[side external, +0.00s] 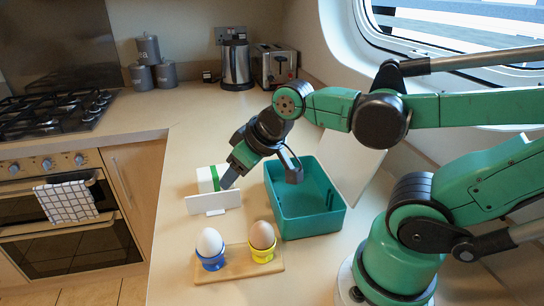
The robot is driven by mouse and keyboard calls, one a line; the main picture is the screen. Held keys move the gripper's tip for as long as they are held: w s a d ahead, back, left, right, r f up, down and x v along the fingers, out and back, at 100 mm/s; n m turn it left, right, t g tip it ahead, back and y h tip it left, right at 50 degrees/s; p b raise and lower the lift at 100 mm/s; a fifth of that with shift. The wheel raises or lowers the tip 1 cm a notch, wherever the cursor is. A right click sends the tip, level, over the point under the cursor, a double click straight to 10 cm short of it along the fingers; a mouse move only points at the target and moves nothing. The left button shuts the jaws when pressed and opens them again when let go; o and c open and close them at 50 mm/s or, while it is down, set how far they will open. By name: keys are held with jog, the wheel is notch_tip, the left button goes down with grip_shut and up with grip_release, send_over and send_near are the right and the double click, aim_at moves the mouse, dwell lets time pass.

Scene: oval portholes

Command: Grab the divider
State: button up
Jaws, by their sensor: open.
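A white upright panel with a small foot, which looks like the divider (213,199), stands on the counter left of the teal bin (325,222). My gripper (261,179) is open, above the counter between the divider and the bin. Its left finger is close to the upper right end of the divider; I cannot tell if they touch. Its right finger is over the bin's left part. Nothing shows between the fingers.
A white box with a green stripe (205,177) stands just behind the divider. In front, a wooden board (238,268) holds a blue egg cup (211,262) and a yellow egg cup (262,254), each with an egg.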

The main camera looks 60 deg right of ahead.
jog(key=w+d+f+n+g, duration=0.2)
jog(key=w+n+g, duration=0.1)
jog(key=w+n, duration=0.15)
jog(key=n+g+y, duration=0.1)
jog(key=n+g, duration=0.1)
jog(key=n, duration=0.2)
send_over(214, 210)
jog(key=f, duration=0.5)
jog(key=shift+s+d+f, duration=0.2)
jog(key=shift+s+d, duration=0.05)
jog(key=shift+d, duration=0.1)
jog(key=shift+w+f+g, duration=0.1)
jog(key=shift+f+g, duration=0.2)
jog(key=shift+f, duration=0.3)
jog(key=shift+w+a+f, duration=0.15)
jog(key=shift+f, duration=1.05)
jog(key=shift+w+a+f, duration=0.1)
jog(key=shift+a+f, duration=0.05)
jog(key=shift+f, duration=1)
jog(key=shift+f, duration=0.25)
grip_shut()
